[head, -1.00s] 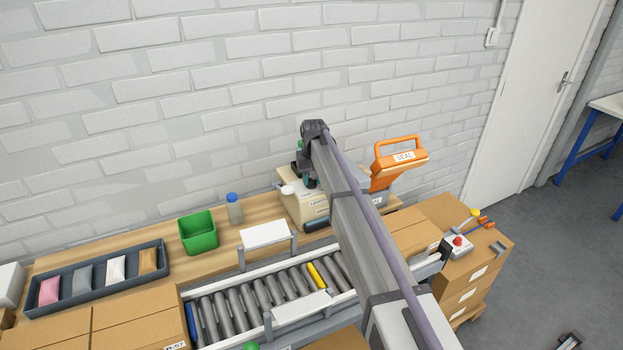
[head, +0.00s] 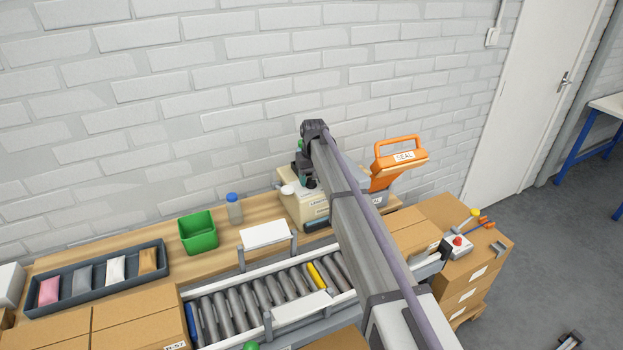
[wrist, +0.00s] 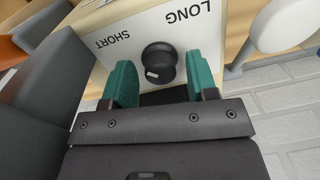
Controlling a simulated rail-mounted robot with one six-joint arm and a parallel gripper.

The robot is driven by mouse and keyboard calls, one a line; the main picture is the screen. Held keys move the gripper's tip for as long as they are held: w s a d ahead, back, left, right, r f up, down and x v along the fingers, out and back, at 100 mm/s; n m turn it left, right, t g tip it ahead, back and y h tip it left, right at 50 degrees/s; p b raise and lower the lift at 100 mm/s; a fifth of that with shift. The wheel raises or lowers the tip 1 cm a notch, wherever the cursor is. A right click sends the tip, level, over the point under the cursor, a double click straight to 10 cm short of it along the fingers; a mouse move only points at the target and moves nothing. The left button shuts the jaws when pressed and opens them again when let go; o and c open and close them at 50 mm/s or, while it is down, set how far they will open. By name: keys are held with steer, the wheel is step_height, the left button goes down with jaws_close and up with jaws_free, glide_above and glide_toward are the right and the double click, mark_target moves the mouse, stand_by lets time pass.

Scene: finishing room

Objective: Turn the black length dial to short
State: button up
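The black length dial (wrist: 160,62) sits on the cream panel of a machine (head: 301,207) in the wrist view. A small white mark shows on the lower left of its face. The panel word SHORT lies up and left of the dial, and LONG lies above and to the right. My gripper (wrist: 161,68) has teal fingers standing apart, one on each side of the dial, with visible gaps between fingers and dial.
The orange SEAL handle (head: 400,157) rises just right of my arm. A roller conveyor (head: 260,293), green bin (head: 198,233) and blue-capped bottle (head: 234,208) stand to the left.

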steer(key=shift+o, duration=0.2)
step_height(320, 180, up, 11)
steer(key=p, duration=1)
steer(key=shift+d+p, duration=0.2)
steer(key=shift+p, duration=0.2)
steer(key=shift+w+f, duration=0.1)
steer(key=s+d+f+m+b, duration=0.1)
steer(key=s+d+f+b, duration=0.1)
steer(key=s+d, duration=0.6)
steer(key=s+d+f+m+b, duration=0.2)
steer(key=s+d, duration=0.6)
steer(key=s, duration=1)
steer(key=s+d+f+m+b, duration=0.1)
steer(key=s+d+f+b, duration=0.2)
steer(key=s+d, duration=0.5)
steer(key=s, duration=0.5)
steer(key=shift+s+f+m, duration=0.2)
steer(key=shift+m, duration=0.1)
